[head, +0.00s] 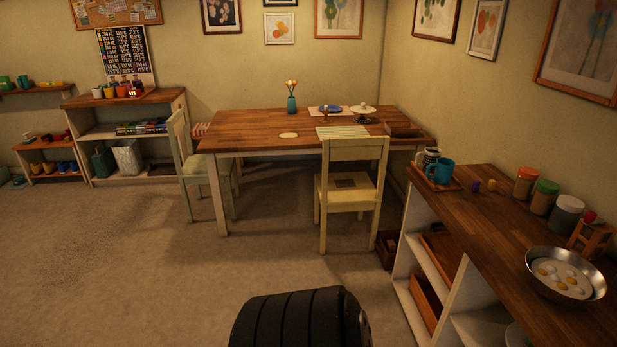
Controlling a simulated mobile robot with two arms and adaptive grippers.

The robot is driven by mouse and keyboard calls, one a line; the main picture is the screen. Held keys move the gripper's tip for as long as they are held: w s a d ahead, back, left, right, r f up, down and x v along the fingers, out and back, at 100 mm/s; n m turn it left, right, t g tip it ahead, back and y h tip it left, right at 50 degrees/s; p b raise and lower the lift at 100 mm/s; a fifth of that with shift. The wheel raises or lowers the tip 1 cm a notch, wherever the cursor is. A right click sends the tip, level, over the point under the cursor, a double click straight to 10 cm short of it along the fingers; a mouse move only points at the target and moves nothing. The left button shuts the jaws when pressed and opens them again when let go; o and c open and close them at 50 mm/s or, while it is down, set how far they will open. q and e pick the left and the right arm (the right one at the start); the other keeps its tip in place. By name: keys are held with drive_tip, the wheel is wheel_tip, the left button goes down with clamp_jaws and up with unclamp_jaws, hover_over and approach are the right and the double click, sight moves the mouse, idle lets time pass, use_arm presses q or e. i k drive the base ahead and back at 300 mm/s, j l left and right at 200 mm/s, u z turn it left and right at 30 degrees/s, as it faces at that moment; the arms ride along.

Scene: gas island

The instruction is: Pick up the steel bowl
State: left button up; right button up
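A steel bowl (572,256) sits upright on the wooden top of the low shelf unit at the right, in the head view. Several round pale and yellow-orange things, which look like eggs, lie in it. No gripper touches the bowl. Neither my left nor my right gripper shows in the head view. A black ribbed part at the bottom middle looks like part of my own body.
The shelf unit's wooden top (492,218) also holds several lidded jars, a wooden stand (590,238) behind the bowl, and a teal mug (441,171). A table (255,128) with chairs stands ahead. Carpet (150,255) is clear at left.

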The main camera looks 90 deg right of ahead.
sight(563, 276)
drive_tip(key=z, duration=4.9)
drive_tip(key=i+j+z, duration=0.15)
drive_tip(key=j+z, duration=0.25)
drive_tip(key=j, duration=0.15)
drive_tip(key=i+j+z, duration=0.1)
drive_tip(key=j+z, duration=0.75)
drive_tip(key=j, duration=0.3)
